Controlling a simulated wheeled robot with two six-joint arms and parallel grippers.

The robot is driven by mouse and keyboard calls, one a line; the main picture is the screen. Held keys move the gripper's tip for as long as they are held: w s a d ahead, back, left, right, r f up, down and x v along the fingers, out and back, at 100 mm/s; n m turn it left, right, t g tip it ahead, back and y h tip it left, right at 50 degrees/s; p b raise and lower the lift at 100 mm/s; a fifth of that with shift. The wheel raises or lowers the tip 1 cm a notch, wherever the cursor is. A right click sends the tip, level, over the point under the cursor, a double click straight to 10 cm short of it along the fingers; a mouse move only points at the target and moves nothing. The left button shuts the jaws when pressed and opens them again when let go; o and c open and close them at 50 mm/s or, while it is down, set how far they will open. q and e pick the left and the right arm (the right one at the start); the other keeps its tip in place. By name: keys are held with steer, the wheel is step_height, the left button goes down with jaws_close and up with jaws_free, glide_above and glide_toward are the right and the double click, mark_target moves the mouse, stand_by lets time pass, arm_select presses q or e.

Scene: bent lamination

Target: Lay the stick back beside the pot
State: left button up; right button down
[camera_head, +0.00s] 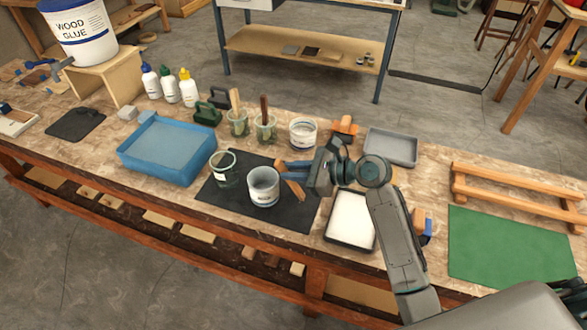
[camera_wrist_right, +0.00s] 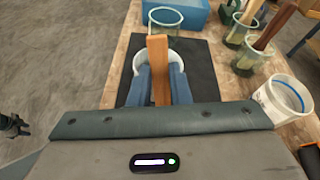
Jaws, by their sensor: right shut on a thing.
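My right gripper (camera_head: 288,169) is shut on a flat wooden stick (camera_head: 295,189), just right of the white pot (camera_head: 263,188). In the right wrist view the stick (camera_wrist_right: 158,60) stands up between the two blue fingers and overlaps the pot's rim (camera_wrist_right: 192,57). The pot stands upright on a black mat (camera_head: 292,216); the stick's lower end shows over the mat, and I cannot tell whether it touches. A dark shape at the left edge of the wrist view may be my left gripper (camera_wrist_right: 12,126); its jaws are unclear.
Behind are brush jars (camera_head: 238,123) and a white tub (camera_head: 303,134). A blue tray (camera_head: 170,148) lies left, a white-lined tray (camera_head: 350,220) right. The mat's front part is clear.

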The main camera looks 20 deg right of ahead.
steer(key=shift+f, duration=0.2)
steer(key=c, duration=1.3)
jaws_free()
steer(key=shift+c, duration=0.2)
steer(key=shift+r, duration=0.1)
steer(key=b+v, duration=0.1)
steer(key=v, duration=1.1)
steer(key=shift+b, duration=0.35)
